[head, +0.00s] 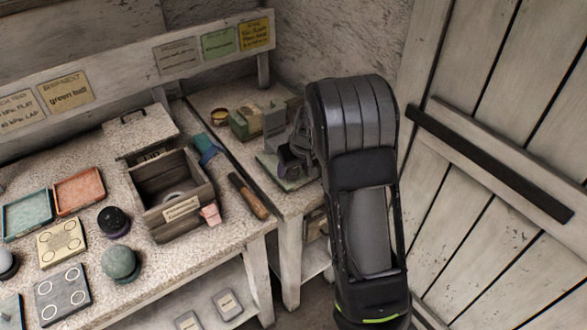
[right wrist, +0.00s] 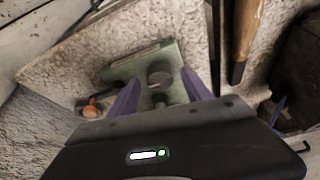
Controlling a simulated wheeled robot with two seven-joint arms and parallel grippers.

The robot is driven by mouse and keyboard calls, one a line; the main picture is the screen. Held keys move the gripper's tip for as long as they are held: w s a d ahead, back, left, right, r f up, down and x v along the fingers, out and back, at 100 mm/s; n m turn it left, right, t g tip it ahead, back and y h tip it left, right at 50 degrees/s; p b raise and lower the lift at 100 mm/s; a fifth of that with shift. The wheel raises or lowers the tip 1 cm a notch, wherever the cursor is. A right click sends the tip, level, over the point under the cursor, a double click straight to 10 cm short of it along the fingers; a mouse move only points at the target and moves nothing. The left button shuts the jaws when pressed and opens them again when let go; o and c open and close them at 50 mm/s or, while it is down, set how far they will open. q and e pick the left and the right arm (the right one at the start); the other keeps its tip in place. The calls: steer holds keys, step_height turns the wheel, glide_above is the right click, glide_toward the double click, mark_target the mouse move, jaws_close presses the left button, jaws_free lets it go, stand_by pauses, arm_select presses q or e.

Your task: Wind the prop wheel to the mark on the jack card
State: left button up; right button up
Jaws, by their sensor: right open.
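A device with a green base and a grey upright block (head: 275,122) stands on the small side table. In the right wrist view its green plate (right wrist: 172,56) carries dark round parts, which may be the prop wheel; I cannot tell which part is the wheel or see a mark on it. My right gripper (right wrist: 160,77) is open, its two fingers on either side of the round parts; contact is unclear. In the head view it shows dark beside the device (head: 290,158), partly hiding it. My left gripper is not in view.
A green box (head: 247,122) and a small tin (head: 220,116) stand behind the device. A plank door (head: 500,150) closes off the right.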

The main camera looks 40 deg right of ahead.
steer(key=shift+f, duration=0.1)
steer(key=shift+c, duration=0.4)
jaws_close()
